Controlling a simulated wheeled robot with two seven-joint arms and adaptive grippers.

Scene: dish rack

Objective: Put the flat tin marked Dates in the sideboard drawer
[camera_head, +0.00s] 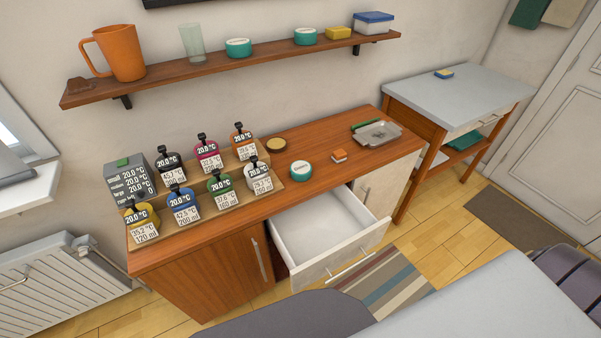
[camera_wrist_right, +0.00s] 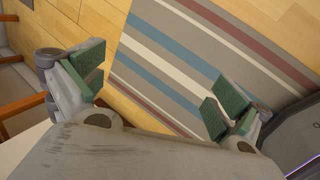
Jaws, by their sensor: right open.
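A flat round teal tin (camera_head: 300,170) with a white lid stands on the sideboard top (camera_head: 318,147), behind the drawer. Two similar teal tins stand on the wall shelf, one near the middle (camera_head: 238,47) and one further right (camera_head: 305,36). The lettering on all three is too small to read, so I cannot tell which is marked Dates. The sideboard drawer (camera_head: 335,267) is pulled open, and its visible white inside is empty. My right gripper (camera_wrist_right: 155,88) is open and empty above the striped rug (camera_wrist_right: 200,65) in the right wrist view. My left gripper is not in view.
Several labelled jars (camera_head: 184,207) stand on stepped boards at the sideboard's left. A grey-topped side table (camera_head: 455,98) stands to the right.

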